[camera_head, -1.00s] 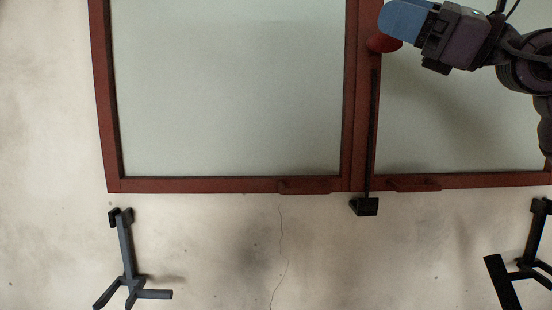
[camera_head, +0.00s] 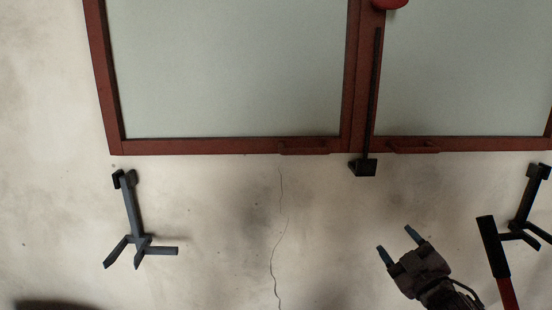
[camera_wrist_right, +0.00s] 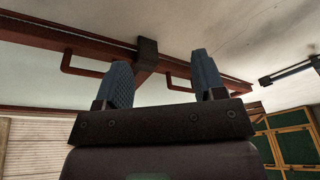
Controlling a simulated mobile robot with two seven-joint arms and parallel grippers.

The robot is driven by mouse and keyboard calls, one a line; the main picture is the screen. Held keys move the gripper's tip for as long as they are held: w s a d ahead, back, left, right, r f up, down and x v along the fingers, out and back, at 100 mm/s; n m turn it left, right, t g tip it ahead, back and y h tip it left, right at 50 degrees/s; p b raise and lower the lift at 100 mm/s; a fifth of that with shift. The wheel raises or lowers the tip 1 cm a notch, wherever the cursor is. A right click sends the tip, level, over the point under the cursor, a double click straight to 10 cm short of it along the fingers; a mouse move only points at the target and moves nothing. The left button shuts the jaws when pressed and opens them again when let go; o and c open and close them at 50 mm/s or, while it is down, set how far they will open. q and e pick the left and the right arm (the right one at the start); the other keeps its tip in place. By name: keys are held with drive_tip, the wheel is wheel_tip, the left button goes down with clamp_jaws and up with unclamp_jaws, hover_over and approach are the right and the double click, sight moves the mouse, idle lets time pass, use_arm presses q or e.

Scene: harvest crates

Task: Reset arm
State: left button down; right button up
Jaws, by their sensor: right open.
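My right gripper (camera_head: 395,239) is low in the right half of the head view, its two blue fingertips apart with nothing between them. In the right wrist view its blue-padded fingers (camera_wrist_right: 163,72) stand open and empty, with a red frame and handles beyond them. My left gripper is not in view. A dark shape at the bottom left edge of the head view is too cut off to tell.
A red-framed pale panel (camera_head: 112,95) with red handles (camera_head: 304,147) fills the upper head view. A black rod ends in a block (camera_head: 363,167). A grey bracket (camera_head: 133,212) is at left; a black bracket (camera_head: 527,203) and a black-and-red bar (camera_head: 490,247) at right.

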drive_tip(key=s+f+m+g+h, duration=0.1)
drive_tip(key=s+f+m+g, duration=0.15)
drive_tip(key=s+f, duration=0.45)
drive_tip(key=s+f+m+g+h, duration=0.1)
drive_tip(key=s+f+m, duration=0.2)
drive_tip(key=f, duration=0.7)
drive_tip(key=s+d+f+m+g+h, duration=0.1)
drive_tip(key=s+f+m+g, duration=0.1)
drive_tip(key=s+f, duration=0.5)
drive_tip(key=s+d+f+m+g+h, duration=0.1)
drive_tip(key=s+f+m+g, duration=0.1)
drive_tip(key=s+f, duration=0.5)
drive_tip(key=s, duration=0.5)
drive_tip(key=shift+s+g+p, duration=0.3)
drive_tip(key=shift+s+g, duration=0.05)
drive_tip(key=shift+s, duration=0.05)
